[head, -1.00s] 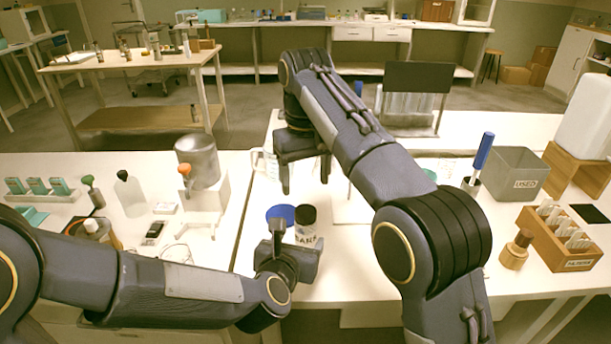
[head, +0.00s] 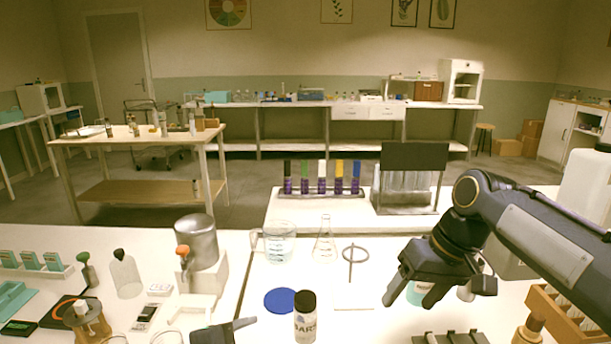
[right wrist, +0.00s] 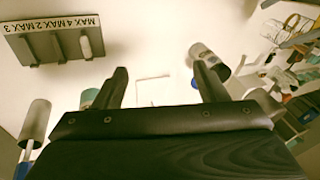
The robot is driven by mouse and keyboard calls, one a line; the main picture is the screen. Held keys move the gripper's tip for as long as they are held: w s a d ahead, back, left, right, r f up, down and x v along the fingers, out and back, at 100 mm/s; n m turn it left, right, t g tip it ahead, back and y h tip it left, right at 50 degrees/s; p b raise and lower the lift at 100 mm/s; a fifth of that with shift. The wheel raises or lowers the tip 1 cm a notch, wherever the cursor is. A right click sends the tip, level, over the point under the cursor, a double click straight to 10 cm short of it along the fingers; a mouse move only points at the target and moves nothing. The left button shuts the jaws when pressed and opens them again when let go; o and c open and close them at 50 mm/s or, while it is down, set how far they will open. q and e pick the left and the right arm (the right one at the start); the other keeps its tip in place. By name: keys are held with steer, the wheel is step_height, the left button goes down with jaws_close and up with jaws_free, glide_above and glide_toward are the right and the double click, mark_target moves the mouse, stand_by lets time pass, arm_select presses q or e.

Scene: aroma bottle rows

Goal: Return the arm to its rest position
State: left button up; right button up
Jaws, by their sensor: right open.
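My right gripper (head: 412,298) hangs in the air over the right part of the white table in the head view, its jaws apart. It also shows in the right wrist view (right wrist: 160,80), with nothing between its two fingers. My right arm comes in from the right edge. Only a dark piece of my left gripper (head: 225,331) shows at the bottom edge, so its jaws cannot be judged. A black-capped labelled bottle (head: 305,320) stands upright in front of a blue disc (head: 280,300), left of and apart from my right gripper.
A tube rack (head: 323,193) with several colour-topped tubes stands at the back, beside a dark-panelled stand (head: 413,162). A beaker (head: 279,243), a flask (head: 325,240) and a ring stand (head: 354,262) stand mid-table. A dark slotted rack (head: 450,338) lies below my right gripper.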

arm_select(q)
steer(key=s+a+f+m+g+y, duration=0.1)
steer(key=s+a+f+m+g, duration=0.1)
steer(key=s+a+m, duration=0.5)
steer(key=s+a+f+m+g+y, duration=0.1)
steer(key=s+a+f+m+g, duration=0.2)
steer(key=s+m, duration=0.6)
arm_select(e)
steer(key=s+d+f+m+t, duration=0.1)
steer(key=s+f+m+t, duration=0.1)
steer(key=s+f, duration=0.6)
steer(key=s+d+f+m+t, duration=0.15)
steer(key=s+f, duration=0.25)
steer(key=s, duration=0.9)
arm_select(q)
step_height(320, 180, up, 14)
steer(key=s+a+p, duration=0.1)
steer(key=p, duration=1.2)
steer(key=shift+a+f+m, duration=0.15)
steer(key=shift+f+m, duration=0.1)
steer(key=shift+m, duration=0.05)
arm_select(e)
step_height(320, 180, up, 12)
steer(key=shift+r+t, duration=0.25)
steer(key=shift+t, duration=0.1)
